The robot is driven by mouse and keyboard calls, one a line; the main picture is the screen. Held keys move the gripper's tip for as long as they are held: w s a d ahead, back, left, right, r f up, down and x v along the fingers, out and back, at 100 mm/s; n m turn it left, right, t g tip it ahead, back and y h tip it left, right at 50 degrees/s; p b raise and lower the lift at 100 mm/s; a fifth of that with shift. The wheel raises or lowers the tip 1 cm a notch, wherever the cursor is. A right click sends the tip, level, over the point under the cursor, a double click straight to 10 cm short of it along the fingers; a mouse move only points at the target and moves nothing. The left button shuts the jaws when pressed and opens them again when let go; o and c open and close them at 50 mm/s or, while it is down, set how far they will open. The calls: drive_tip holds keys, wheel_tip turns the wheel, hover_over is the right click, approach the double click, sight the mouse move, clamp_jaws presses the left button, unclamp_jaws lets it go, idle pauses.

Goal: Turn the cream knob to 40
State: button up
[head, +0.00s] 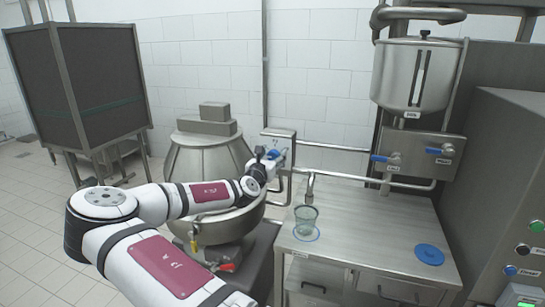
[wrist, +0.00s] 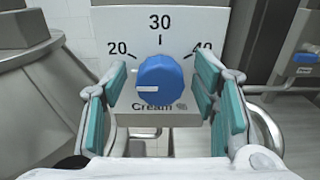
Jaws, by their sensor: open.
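The cream knob (wrist: 162,80) is blue and round, on a pale plate (wrist: 193,25) marked 20, 30 and 40 with "Cream %" below. Its white pointer line lies at the knob's left side, pointing left and below the 20 mark. My gripper (wrist: 161,92) is open in the wrist view, with one teal-padded finger on each side of the knob and a gap on both sides. In the head view my gripper (head: 266,157) is at the plate (head: 280,138), and the knob is mostly hidden there.
A steel table (head: 345,225) to the right carries a glass (head: 306,220) under a spout and a blue disc (head: 429,254). A steel tank (head: 415,75) and blue-handled valves (head: 386,158) are above it. A large metal vessel (head: 207,160) stands behind my arm.

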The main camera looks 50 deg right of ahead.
drive_tip(key=c, duration=1.2)
drive_tip(key=shift+o, duration=0.2)
